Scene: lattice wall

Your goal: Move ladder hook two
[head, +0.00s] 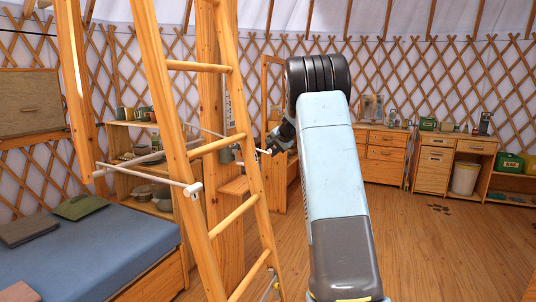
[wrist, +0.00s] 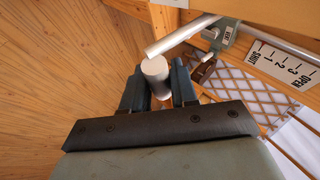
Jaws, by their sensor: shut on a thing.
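A wooden ladder (head: 190,140) stands left of centre in the head view, leaning slightly. A thin pale rod with a white end (head: 193,189) crosses its left rail. A second pale rod (head: 245,148) runs behind the ladder toward my gripper (head: 274,143), just right of the right rail. In the wrist view my gripper (wrist: 157,88) is shut on a short white cylindrical handle (wrist: 154,68), between the dark fingers. A white bar (wrist: 182,36) lies beyond it. I cannot tell which hook is number two.
In the wrist view, a grey bracket (wrist: 224,36) and a numbered label plate (wrist: 285,65) sit on wood close to the handle. In the head view a blue bed (head: 95,250) lies at left and drawer cabinets (head: 385,155) stand behind.

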